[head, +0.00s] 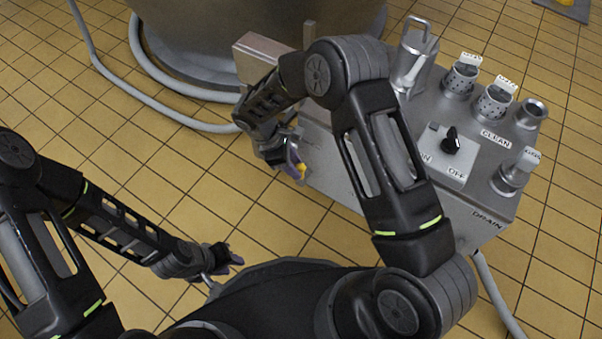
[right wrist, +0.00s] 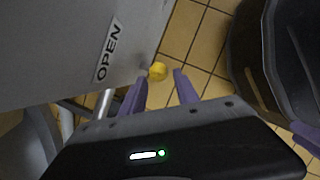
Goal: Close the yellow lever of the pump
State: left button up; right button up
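The pump is a grey metal box (head: 340,165) with a control panel on top, in the right half of the head view. A small yellow lever end (head: 301,168) shows low at its left side, right by my right gripper (head: 294,170). In the right wrist view the yellow lever end (right wrist: 158,71) lies just beyond and between the two purple fingertips of my right gripper (right wrist: 162,76). These fingers are apart. The pump's side there carries an OPEN label (right wrist: 109,48). My left gripper (head: 232,259) hangs at lower left, away from the pump; its finger opening is too small to tell.
A large round vat (head: 250,40) stands behind the pump at the top. A grey hose (head: 160,104) loops over the yellow tiled floor to the left. Another hose (head: 492,290) runs down at the pump's right. The floor between my arms is clear.

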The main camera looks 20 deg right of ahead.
jog(key=b+x, duration=0.1)
jog(key=x, duration=0.4)
jog(key=shift+f, duration=0.2)
grip_shut()
dwell(1.2)
